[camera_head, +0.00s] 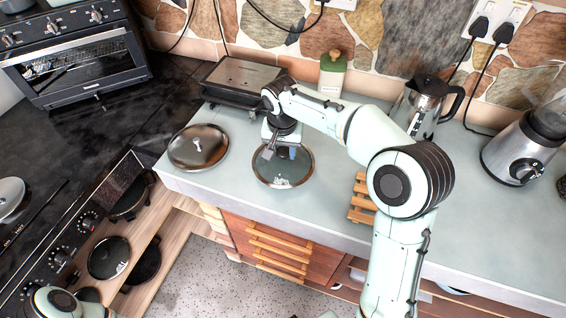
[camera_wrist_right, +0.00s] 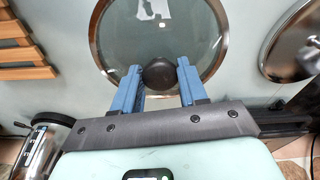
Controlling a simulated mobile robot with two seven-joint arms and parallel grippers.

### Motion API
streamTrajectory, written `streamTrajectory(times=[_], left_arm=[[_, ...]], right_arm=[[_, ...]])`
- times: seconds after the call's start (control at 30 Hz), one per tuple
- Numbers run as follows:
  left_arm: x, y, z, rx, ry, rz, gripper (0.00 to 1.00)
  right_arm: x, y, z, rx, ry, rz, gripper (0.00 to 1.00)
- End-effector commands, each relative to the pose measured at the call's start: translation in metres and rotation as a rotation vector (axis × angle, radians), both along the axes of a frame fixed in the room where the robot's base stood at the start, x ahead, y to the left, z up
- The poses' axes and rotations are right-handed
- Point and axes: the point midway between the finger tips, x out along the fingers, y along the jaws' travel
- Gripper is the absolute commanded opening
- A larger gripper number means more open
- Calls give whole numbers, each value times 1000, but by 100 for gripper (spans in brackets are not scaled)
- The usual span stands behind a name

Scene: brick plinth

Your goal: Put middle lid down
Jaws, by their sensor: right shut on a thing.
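A round glass lid with a metal rim (camera_head: 284,178) lies flat at or just above the pale counter, near its front edge; I cannot tell whether it touches. It fills the top of the right wrist view (camera_wrist_right: 115,45). My right gripper (camera_head: 280,152) points down over it. A shiny metal lid (camera_head: 198,147) lies to the left on the counter and partly shows in the wrist view (camera_wrist_right: 297,45). My left gripper is out of view; only part of that arm shows at lower left.
The counter (camera_head: 480,235) has free room on the right. A wooden rack (camera_head: 360,203) is right of the glass lid. Pans (camera_head: 108,258) sit on a shelf lower left.

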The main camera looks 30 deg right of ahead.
Motion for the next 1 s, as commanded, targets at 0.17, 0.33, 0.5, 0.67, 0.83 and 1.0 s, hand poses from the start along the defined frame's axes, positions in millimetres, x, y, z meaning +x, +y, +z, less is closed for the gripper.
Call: streamTrajectory(times=[0.17, 0.33, 0.5, 0.67, 0.83, 1.0], left_arm=[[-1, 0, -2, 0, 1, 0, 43], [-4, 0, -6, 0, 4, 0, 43], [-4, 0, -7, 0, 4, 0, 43], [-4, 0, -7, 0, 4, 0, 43], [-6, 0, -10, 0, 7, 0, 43], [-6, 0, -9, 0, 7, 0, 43]], right_arm=[[0, 0, -15, -1, 1, 0, 0], [0, 0, -41, 0, 1, 0, 0], [0, 0, -51, 0, -1, 0, 0], [1, 0, -50, 0, -2, 0, 0], [0, 0, -54, 0, -1, 0, 0], [0, 0, -54, 0, 0, 0, 68]])
